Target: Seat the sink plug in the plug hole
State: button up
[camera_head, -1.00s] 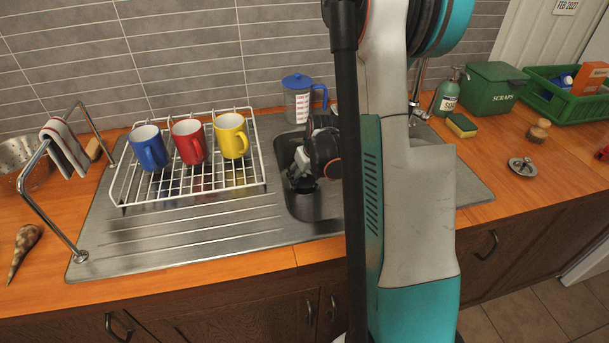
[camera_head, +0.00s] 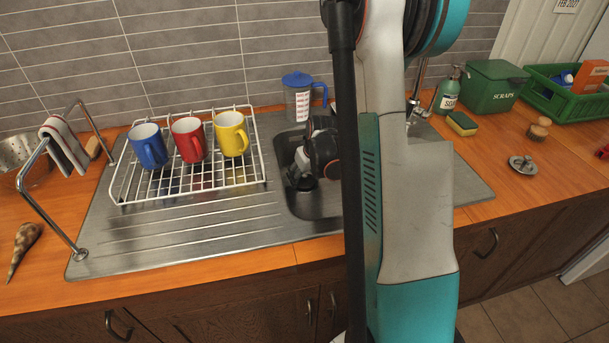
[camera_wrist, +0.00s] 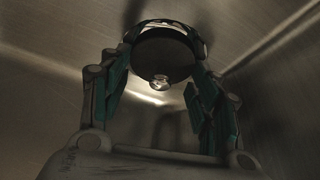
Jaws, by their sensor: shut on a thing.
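My gripper (camera_head: 302,180) is down inside the sink basin (camera_head: 323,203) in the head view, with my arm hiding the basin's right part. In the wrist view my gripper (camera_wrist: 161,58) has its two fingers on either side of a dark round sink plug (camera_wrist: 163,52) with a small shiny knob (camera_wrist: 160,82), and is shut on it. A bright metal ring edge shows around the plug's far side. I cannot tell whether it is the plug hole's rim, nor how the plug sits against the hole.
A white rack (camera_head: 190,187) with blue, red and yellow mugs stands left of the basin. A measuring jug (camera_head: 299,102) stands behind it. A metal strainer-like piece (camera_head: 522,165) lies on the right worktop, near a sponge (camera_head: 462,123). The basin walls are close around my gripper.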

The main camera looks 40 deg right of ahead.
jog(key=shift+s+a+f, duration=0.1)
jog(key=shift+s+f, duration=0.1)
jog(key=shift+f, duration=0.2)
jog(key=shift+c, duration=0.3)
jog(key=shift+f, duration=0.2)
jog(key=c, duration=0.4)
jog(key=shift+o, duration=0.2)
jog(key=o, duration=1.5)
jog(key=shift+f, duration=0.15)
jog(key=shift+c, duration=0.2)
jog(key=o, duration=0.3)
jog(key=shift+w+f, duration=0.15)
jog(key=shift+w, duration=0.05)
jog(key=shift+s+r, duration=0.15)
jog(key=shift+r, duration=0.1)
